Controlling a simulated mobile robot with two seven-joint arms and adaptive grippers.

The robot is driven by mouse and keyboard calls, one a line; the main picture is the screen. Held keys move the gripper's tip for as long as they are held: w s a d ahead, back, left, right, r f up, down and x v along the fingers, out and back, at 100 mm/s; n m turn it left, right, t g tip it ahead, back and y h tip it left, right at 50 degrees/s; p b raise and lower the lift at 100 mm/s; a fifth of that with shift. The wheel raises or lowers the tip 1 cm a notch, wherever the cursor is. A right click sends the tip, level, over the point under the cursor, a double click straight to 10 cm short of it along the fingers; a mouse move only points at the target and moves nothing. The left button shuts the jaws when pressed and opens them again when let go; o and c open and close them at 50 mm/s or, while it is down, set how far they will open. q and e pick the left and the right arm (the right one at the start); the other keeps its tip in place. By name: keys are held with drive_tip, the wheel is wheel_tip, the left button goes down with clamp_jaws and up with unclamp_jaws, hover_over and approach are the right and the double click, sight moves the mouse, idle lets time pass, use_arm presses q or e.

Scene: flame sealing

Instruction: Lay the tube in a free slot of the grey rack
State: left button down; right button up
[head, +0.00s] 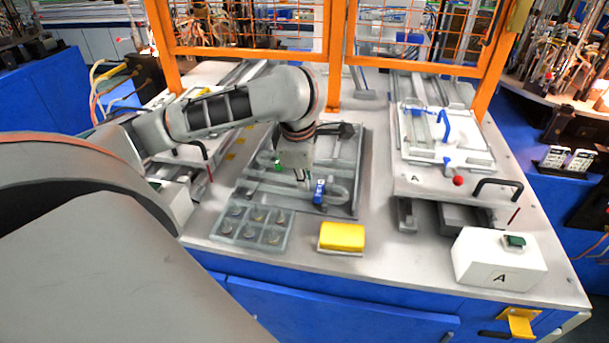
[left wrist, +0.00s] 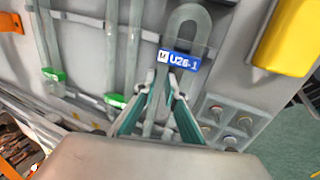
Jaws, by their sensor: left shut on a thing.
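A clear U-shaped tube with a blue "U26-1" label (left wrist: 180,61) shows in the left wrist view, its bend at the top. In the head view its blue label (head: 319,191) is over the front right part of the grey rack (head: 352,150). My left gripper (left wrist: 162,88) is shut on the tube just below the label. In the head view the left gripper (head: 302,175) points down over the rack and hides part of it. I cannot tell whether the tube touches the rack. My right gripper is not in view.
Tubes with green labels (left wrist: 53,76) lie in the rack beside the held one. A clear compartment tray (head: 228,229) and a yellow block (head: 342,237) sit in front of the rack. A white box (head: 480,265) and a fixture with blue handles (head: 440,125) stand to the right.

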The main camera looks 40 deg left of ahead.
sight(301, 194)
use_arm(q)
drive_tip(key=shift+s+f, duration=0.1)
drive_tip(key=c, duration=2)
unclamp_jaws()
drive_tip(key=shift+v, duration=6.05)
